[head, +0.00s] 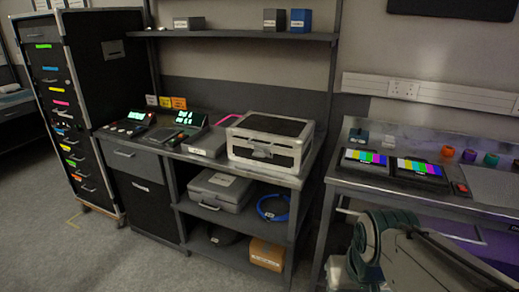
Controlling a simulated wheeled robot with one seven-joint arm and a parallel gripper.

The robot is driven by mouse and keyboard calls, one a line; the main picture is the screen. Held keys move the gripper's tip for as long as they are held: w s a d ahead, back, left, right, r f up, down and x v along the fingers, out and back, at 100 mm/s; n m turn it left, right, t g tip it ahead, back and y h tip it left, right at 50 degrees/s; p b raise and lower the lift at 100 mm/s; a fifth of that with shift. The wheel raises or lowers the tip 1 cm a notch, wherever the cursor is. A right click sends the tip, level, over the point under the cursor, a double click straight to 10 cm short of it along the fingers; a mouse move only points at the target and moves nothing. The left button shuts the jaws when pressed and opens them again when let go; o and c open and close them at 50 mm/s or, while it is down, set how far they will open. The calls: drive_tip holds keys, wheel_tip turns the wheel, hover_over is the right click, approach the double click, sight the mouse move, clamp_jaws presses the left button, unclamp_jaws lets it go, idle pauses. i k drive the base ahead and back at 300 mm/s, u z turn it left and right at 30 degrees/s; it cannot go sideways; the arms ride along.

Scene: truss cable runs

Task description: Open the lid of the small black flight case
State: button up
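The small black flight case (272,126) stands on the bench in the middle of the head view. It has black panels, silver metal edges and pale corners. Its lid looks shut, lying flat on the body. A silver latch or handle (262,153) shows on its front face. My gripper cannot be made out in the head view. Whether anything is inside the case is hidden.
The bench (296,181) also holds a small grey box (204,146) and lit control panels left of the case. A shelf (240,35) runs above. A side table with two colour-bar screens (367,158) stands right. Open grey floor (95,255) lies front left.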

sight(291, 135)
drive_tip(key=u, duration=0.25)
drive_tip(key=i, duration=1.3)
drive_tip(key=z, duration=0.25)
